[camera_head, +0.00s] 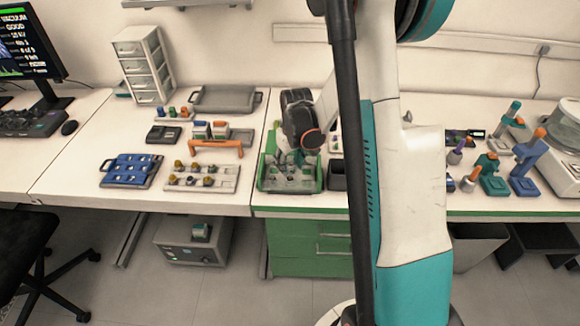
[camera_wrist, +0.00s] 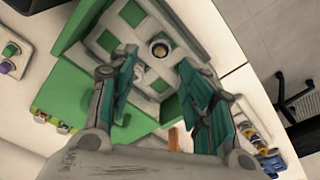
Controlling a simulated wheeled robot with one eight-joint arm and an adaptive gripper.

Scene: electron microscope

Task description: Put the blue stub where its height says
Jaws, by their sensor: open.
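My gripper (camera_head: 291,157) is over a green-edged tray (camera_head: 290,190) near the front of the bench. In the wrist view its teal fingers (camera_wrist: 163,82) are apart, with nothing visible between them. The tray's green and white pocketed floor also shows in the wrist view (camera_wrist: 118,27). A small round stub (camera_wrist: 160,48) with a pale rim and dark centre stands in it, just beyond the fingertips. Its side colour is hard to make out. I cannot pick out the blue stub with certainty, and my arm hides part of the bench.
A blue rack (camera_head: 131,170) and a pale rack (camera_head: 203,187) with several stubs lie to the left. An orange-handled holder (camera_head: 215,146) stands behind them. A dark open bin (camera_head: 337,178) is right beside the tray. Teal and blue stands (camera_head: 527,170) are at the right.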

